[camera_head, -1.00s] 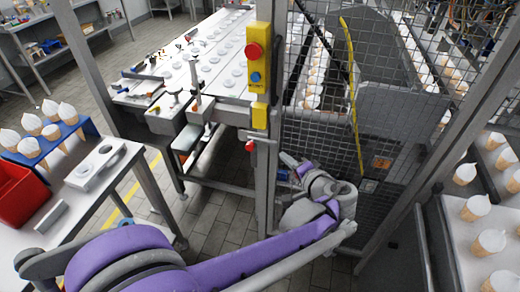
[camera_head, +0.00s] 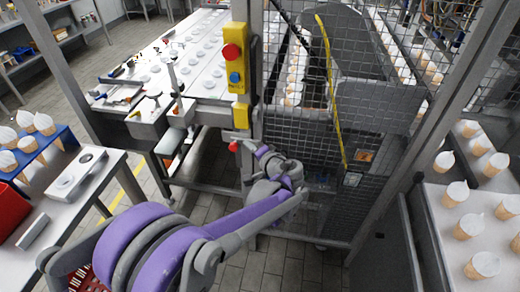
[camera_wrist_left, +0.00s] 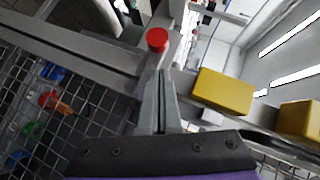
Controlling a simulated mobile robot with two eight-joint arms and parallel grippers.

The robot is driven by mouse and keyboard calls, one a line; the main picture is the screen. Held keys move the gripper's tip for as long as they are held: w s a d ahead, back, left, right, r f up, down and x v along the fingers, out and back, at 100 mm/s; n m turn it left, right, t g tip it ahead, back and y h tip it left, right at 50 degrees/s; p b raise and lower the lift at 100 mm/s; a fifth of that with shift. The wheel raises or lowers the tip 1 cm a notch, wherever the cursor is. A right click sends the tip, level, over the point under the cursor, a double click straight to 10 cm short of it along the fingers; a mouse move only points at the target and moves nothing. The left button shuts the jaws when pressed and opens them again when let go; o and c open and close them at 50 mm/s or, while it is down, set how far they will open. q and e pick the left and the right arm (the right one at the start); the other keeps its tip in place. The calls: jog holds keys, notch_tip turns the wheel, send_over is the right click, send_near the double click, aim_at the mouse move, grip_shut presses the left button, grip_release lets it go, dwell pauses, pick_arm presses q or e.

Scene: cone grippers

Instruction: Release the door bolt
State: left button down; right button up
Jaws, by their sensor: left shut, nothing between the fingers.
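The door bolt shows as a red knob (camera_head: 233,146) on the grey gate post, below the yellow boxes. The red knob also shows in the left wrist view (camera_wrist_left: 157,40), just beyond my fingertips. My left gripper (camera_head: 243,136) is at the post beside the knob. In the left wrist view its fingers (camera_wrist_left: 161,78) are together and empty, pointing at the bolt area. I cannot tell whether they touch it. The bolt's bar is mostly hidden by my gripper. The mesh door (camera_head: 345,120) stands to the right of the post and looks closed. My right gripper is not in view.
A yellow control box (camera_head: 232,62) with red and blue buttons and a smaller yellow box (camera_head: 240,112) sit above the bolt. A table with cones in a blue rack (camera_head: 45,152) stands left. A cone-covered surface (camera_head: 440,225) stands right. Floor before the door is clear.

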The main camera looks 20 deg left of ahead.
pick_arm(q)
jog(key=shift+s+a+f, duration=0.15)
jog(key=shift+a+f, duration=0.15)
jog(key=shift+a, duration=0.25)
jog(key=shift+s+a+f, duration=0.15)
jog(key=shift+a+f, duration=0.1)
jog(key=shift+a, duration=0.25)
jog(key=a, duration=0.2)
jog(key=s+a, duration=0.1)
jog(key=a, duration=0.1)
jog(key=shift+s+a, duration=0.1)
jog(key=shift+a, duration=0.2)
jog(key=shift+r, duration=0.1)
